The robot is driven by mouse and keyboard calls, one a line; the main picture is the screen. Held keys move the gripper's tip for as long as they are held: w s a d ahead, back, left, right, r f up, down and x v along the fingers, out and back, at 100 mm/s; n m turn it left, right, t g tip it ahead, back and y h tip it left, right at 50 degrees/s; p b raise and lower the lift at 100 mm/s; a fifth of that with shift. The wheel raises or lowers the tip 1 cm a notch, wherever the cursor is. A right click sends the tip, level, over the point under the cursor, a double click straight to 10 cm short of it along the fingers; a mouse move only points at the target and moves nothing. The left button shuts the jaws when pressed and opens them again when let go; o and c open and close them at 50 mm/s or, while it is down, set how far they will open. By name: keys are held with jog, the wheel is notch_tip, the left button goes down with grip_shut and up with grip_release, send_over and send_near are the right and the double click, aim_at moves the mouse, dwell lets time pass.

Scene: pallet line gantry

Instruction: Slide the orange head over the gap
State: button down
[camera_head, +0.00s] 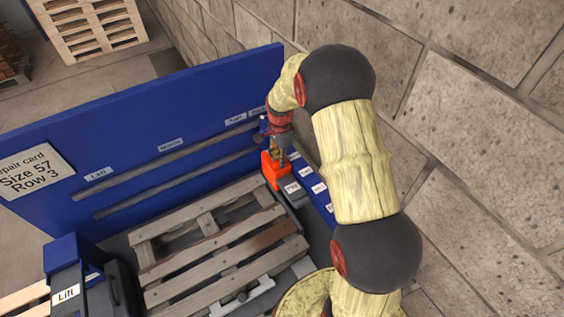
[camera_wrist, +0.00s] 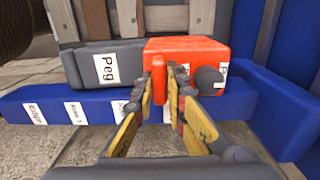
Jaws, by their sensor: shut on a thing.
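The orange head (camera_head: 271,171) sits at the right end of the slotted blue panel (camera_head: 150,135), beyond the right end of the wooden pallet (camera_head: 205,262). In the wrist view, the orange head (camera_wrist: 205,50) has a round black knob on its face and adjoins a dark grey block labelled "Peg" (camera_wrist: 125,65). My gripper (camera_wrist: 163,88) is closed on a narrow upright orange tab on the head's front. In the head view my gripper (camera_head: 280,147) partly covers the head. The pallet shows open spaces between its boards; the widest is toward the panel.
The panel carries labels including "Left" (camera_head: 98,174) and "Middle". A blue ledge (camera_wrist: 55,106) with labels runs below the head. A "Lift" box (camera_head: 66,294) stands at left. A stone wall (camera_head: 480,130) rises at right.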

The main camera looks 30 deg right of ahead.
jog(key=c, duration=2)
grip_release()
jog(key=shift+w, duration=0.4)
jog(key=shift+o, duration=1)
jog(key=shift+s, duration=0.1)
notch_tip(320, 180, up, 12)
